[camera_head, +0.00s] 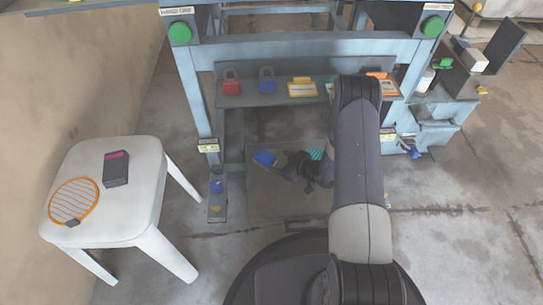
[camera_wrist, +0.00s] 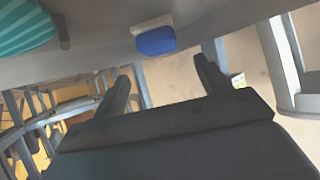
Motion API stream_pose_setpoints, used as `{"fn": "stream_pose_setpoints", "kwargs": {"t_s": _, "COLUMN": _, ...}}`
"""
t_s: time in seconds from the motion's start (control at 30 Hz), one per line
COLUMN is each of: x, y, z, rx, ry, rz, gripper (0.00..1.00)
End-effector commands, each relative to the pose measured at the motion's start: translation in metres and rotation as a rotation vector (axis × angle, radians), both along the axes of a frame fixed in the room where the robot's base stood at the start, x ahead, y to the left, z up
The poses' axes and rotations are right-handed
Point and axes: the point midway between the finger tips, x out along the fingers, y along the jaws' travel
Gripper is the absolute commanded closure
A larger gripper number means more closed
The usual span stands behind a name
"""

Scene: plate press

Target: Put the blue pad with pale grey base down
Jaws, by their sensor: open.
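The blue pad with pale grey base (camera_head: 265,157) is at the left end of the press's low bed in the head view. The wrist view shows its blue part and pale base (camera_wrist: 155,41) against a grey surface, near that surface's edge. It appears to rest there. My gripper (camera_head: 289,168) is just right of the pad in the head view. In the wrist view my gripper (camera_wrist: 164,69) is open, with nothing between its fingers. The pad is beyond the fingertips, apart from them. My arm hides the right part of the bed.
A teal striped thing (camera_head: 315,154) lies just behind my gripper. The blue-grey press frame (camera_head: 193,95) has posts on both sides. A shelf (camera_head: 250,99) holds red and blue padlocks. A white stool (camera_head: 130,215) with an orange paddle and dark box stands left.

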Motion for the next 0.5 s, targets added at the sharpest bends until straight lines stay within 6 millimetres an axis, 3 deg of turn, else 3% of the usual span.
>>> {"fn": "stream_pose_setpoints", "kwargs": {"t_s": 0.07, "x": -0.012, "y": -0.013, "z": 0.01, "rx": 0.0, "ry": 0.002, "rz": -0.004, "gripper": 0.28}}
{"fn": "stream_pose_setpoints", "kwargs": {"t_s": 0.13, "x": -0.014, "y": -0.017, "z": 0.007, "rx": 0.0, "ry": -0.002, "rz": -0.003, "gripper": 0.28}}
{"fn": "stream_pose_setpoints", "kwargs": {"t_s": 0.5, "x": -0.028, "y": -0.027, "z": 0.019, "rx": 0.0, "ry": 0.0, "rz": 0.001, "gripper": 0.28}}
